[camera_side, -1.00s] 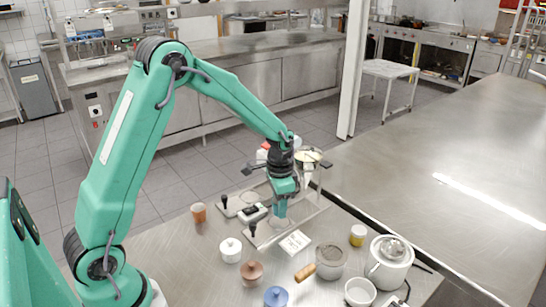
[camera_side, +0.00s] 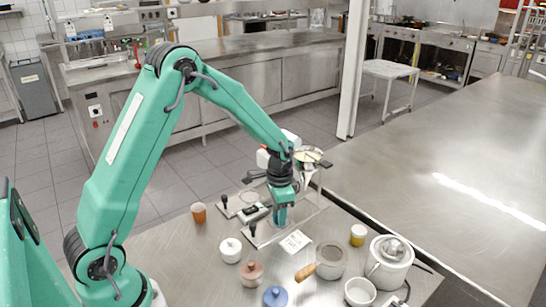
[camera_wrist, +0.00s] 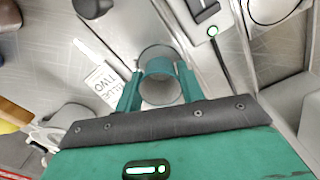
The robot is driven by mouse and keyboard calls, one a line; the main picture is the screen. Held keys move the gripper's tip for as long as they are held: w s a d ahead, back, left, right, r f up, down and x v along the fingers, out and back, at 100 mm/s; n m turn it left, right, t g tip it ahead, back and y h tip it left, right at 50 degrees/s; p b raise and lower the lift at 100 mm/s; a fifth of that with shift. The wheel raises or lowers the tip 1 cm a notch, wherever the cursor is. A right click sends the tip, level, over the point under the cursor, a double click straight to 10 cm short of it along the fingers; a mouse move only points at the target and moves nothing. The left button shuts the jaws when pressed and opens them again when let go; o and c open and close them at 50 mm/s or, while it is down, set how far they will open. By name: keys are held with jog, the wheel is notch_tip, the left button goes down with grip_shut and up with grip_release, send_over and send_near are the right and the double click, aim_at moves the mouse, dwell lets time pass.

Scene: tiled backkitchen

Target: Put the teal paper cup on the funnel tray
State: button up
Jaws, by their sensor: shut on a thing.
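The teal paper cup (camera_side: 281,215) is upright between the fingers of my gripper (camera_side: 281,200). In the wrist view my gripper (camera_wrist: 160,88) is shut on the cup (camera_wrist: 160,66), one finger on each side, and I look down into its round mouth. The funnel tray (camera_side: 306,214) is a flat metal tray with black-knobbed posts, lying on the counter under and behind the cup. The cup is over or at the tray's front part; whether its base touches the tray is not clear. The tray's edge (camera_wrist: 218,72) passes right of the cup in the wrist view.
A white card (camera_side: 295,242) lies just in front of the tray. A funnel (camera_side: 309,172) stands behind my gripper.

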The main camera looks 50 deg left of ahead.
jog(key=shift+f, duration=0.2)
dwell(0.7)
jog(key=o, duration=1.3)
jog(key=shift+o, duration=0.2)
jog(key=shift+r, duration=0.15)
jog(key=shift+r, duration=3.4)
